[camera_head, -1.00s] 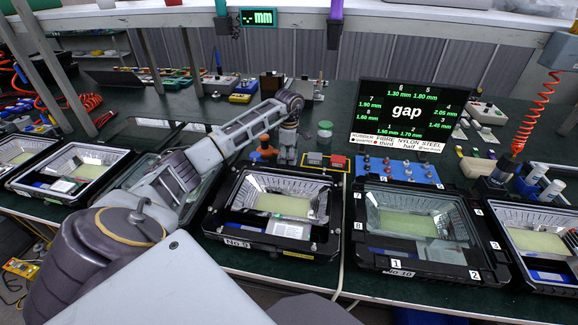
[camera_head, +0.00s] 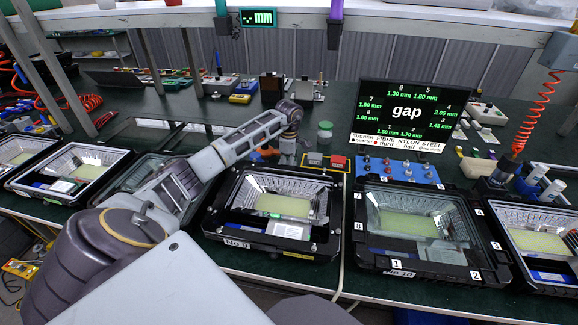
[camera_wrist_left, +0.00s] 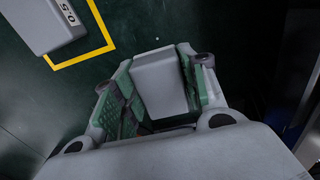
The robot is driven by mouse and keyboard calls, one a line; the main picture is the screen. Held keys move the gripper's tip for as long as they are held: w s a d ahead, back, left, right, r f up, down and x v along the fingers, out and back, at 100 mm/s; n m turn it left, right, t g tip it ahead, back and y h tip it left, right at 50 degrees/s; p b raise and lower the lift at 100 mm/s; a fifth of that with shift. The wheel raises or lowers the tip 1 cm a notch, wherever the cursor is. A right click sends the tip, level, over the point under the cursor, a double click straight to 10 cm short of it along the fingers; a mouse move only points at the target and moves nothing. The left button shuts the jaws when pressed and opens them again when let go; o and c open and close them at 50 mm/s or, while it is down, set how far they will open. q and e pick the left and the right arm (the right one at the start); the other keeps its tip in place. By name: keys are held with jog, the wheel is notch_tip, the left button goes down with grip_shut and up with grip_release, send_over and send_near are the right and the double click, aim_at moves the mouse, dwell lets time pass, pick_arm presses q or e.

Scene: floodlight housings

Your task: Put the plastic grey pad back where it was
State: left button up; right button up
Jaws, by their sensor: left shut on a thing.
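My left gripper (camera_head: 287,158) points down over the green bench, just left of the yellow outline (camera_head: 347,180). In the left wrist view, its green-padded fingers (camera_wrist_left: 160,88) are shut on a plain grey block, the grey pad (camera_wrist_left: 163,75). The pad is hidden or too small to make out in the head view. Part of the yellow outline (camera_wrist_left: 84,58) shows beside the gripper, with another grey block marked 0.5 (camera_wrist_left: 45,25) at it. My right gripper is in neither view.
A grey block (camera_head: 315,159) and a red block (camera_head: 337,162) sit inside the yellow outline. An orange object (camera_head: 264,154) is left of the gripper. The No.9 floodlight housing (camera_head: 215,222) stands in front; a blue board (camera_head: 398,171) lies to the right.

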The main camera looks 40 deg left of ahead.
pick_arm(q)
jog(key=shift+f, duration=0.1)
jog(key=o, duration=1)
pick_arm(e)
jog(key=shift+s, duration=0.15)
pick_arm(q)
jog(key=shift+r, duration=0.45)
notch_tip(320, 180, up, 10)
jog(key=shift+f+p, duration=0.1)
jog(key=shift+p, duration=0.4)
jog(key=shift+r, duration=0.75)
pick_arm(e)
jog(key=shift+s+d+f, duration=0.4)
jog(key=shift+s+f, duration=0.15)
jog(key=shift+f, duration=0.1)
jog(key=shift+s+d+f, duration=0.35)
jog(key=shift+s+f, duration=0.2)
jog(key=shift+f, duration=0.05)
